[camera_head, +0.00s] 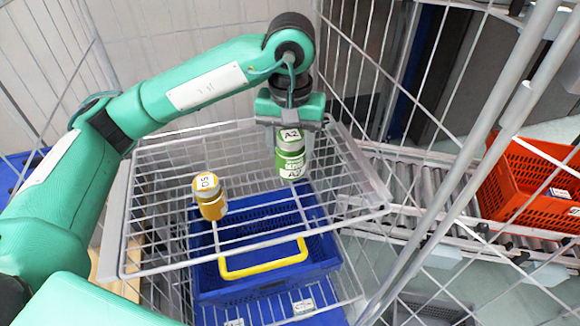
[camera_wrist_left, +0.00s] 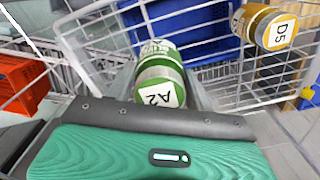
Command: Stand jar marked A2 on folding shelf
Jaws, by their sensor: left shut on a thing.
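The folding shelf (camera_head: 116,222) is a grey wire grid inside the cage. The jar is over its right back part; I cannot tell whether its base touches the wires. A yellow-brown jar marked D5 (camera_head: 210,203) stands on the shelf to the left, apart from A2. My right gripper is out of view.
A blue crate (camera_head: 318,262) with a yellow handle (camera_head: 262,262) lies below the shelf. Cage bars (camera_head: 450,180) rise close on the right. An orange-red tote (camera_head: 530,190) is on rollers outside the cage. The shelf's front right part is clear.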

